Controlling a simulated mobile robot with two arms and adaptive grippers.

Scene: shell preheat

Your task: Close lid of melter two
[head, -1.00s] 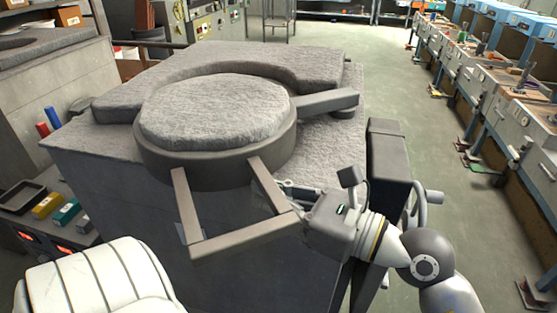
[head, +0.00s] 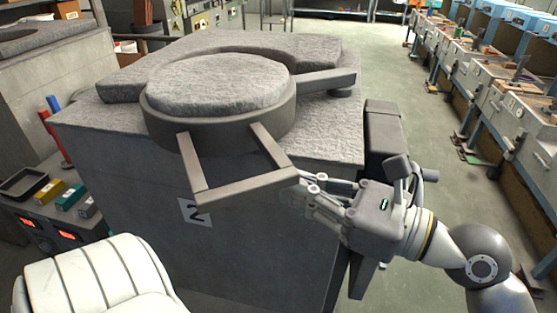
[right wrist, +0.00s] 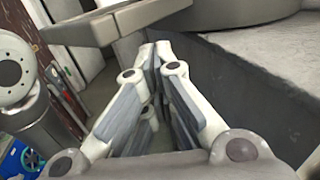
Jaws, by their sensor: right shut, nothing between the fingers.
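Melter two is the big grey block whose front (head: 130,185) carries a "2" plate. Its lid (head: 215,85) is a round, rough grey slab in a dark ring. The lid sits toward the front of the melter top, in front of a curved raised collar (head: 290,48). A side arm (head: 325,82) joins the ring at right. The lid's frame handle (head: 245,188) juts out past the front edge. My right gripper (head: 308,182) is shut and empty, its tips close to the handle's right corner. In the right wrist view, the fingertips (right wrist: 157,50) are together, with the handle bar (right wrist: 105,25) above left; contact is unclear. My left gripper is out of view.
A dark box (head: 383,135) is fixed to the melter's right side, close to my right arm. A low stand with a black tray (head: 22,184) and coloured blocks is at left. Workbenches (head: 500,100) line the right; open floor (head: 400,75) lies between.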

